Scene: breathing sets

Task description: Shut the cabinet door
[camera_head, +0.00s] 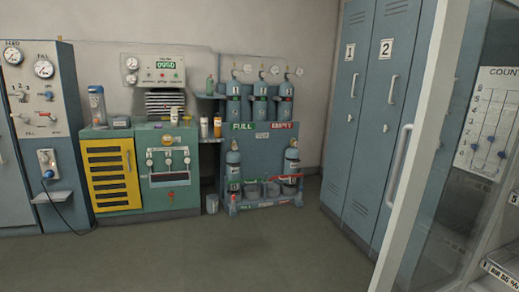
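A glass cabinet door (423,150) with a pale frame stands at the right foreground, running steeply from the top edge to the bottom edge. A pale upright bar handle (398,165) is on its left side. The door seems to stand ajar, but its hinge side and how far it is open cannot be told. At the far right are cabinet shelves (500,262) with label strips, cut off by the picture edge. My gripper is not in view, and nothing is seen touching the door.
Blue lockers numbered 1 (345,110) and 2 (388,110) stand shut behind the door. A cylinder rack (262,150), a green and yellow workbench (167,195) and a gauge panel (35,130) line the back. The floor (230,255) in front is clear. A count board (488,125) shows at right.

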